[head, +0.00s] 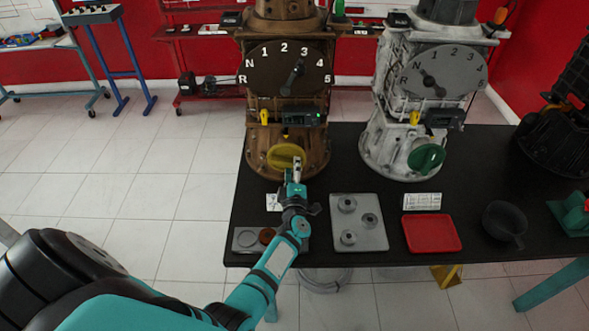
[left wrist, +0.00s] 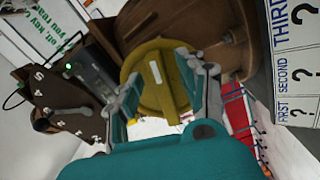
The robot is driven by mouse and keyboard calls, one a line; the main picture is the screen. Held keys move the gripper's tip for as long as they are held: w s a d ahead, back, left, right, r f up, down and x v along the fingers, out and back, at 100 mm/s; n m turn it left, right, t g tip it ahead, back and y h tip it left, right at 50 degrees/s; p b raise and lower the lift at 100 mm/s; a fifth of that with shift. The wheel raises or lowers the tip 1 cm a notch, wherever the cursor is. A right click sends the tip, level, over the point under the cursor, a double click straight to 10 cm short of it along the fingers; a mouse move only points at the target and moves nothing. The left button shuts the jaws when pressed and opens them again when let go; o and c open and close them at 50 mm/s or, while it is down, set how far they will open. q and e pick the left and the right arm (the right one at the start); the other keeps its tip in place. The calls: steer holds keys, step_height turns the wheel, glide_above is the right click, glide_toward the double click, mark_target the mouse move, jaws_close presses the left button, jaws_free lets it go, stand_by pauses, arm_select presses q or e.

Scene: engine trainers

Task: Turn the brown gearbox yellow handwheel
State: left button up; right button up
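The brown gearbox (head: 263,133) stands upright at the back left of the black table. Its yellow handwheel (head: 286,156) faces me low on its front. In the left wrist view the handwheel (left wrist: 158,85) is a yellow disc with a raised pale-topped bar across it. My left gripper (head: 296,165) is right in front of the handwheel. In the left wrist view its fingers (left wrist: 159,72) are spread apart, with the handwheel's bar between them. I cannot tell whether a fingertip touches the wheel. My right gripper is in neither view.
A white gearbox (head: 393,130) with a green handwheel (head: 428,158) stands to the right. A grey tray (head: 375,232) with round parts, a red tray (head: 432,247) and a black bowl-like piece (head: 504,222) lie on the table (head: 470,200). Printed cards lie near the gearboxes.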

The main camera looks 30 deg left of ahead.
arm_select(q)
steer(key=v, duration=0.7)
steer(key=shift+s, duration=0.25)
steer(key=shift+d, duration=0.1)
